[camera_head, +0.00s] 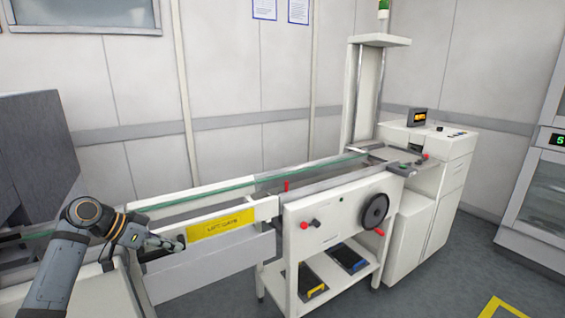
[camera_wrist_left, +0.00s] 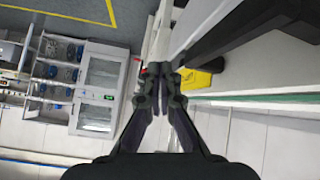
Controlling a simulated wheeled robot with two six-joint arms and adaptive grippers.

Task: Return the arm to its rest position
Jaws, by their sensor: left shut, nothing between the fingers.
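My left arm comes in from the lower left in the head view, bent at a round joint. My left gripper (camera_head: 176,243) is beside the left end of the yellow "LIFT GATE" label (camera_head: 221,224) on the white conveyor gate (camera_head: 262,209). I cannot tell whether it touches the gate. In the left wrist view the gripper (camera_wrist_left: 161,78) has its fingers together, with nothing held between them. A yellow patch (camera_wrist_left: 203,78) shows just right of the fingertips. My right gripper is in neither view.
A white trolley with a black handwheel (camera_head: 375,210) stands at the conveyor. A white machine cabinet (camera_head: 431,200) is behind it. A dark grey box (camera_head: 38,150) is at the left. A glass-door cabinet (camera_wrist_left: 101,85) shows in the wrist view. Grey floor (camera_head: 450,275) is open at the lower right.

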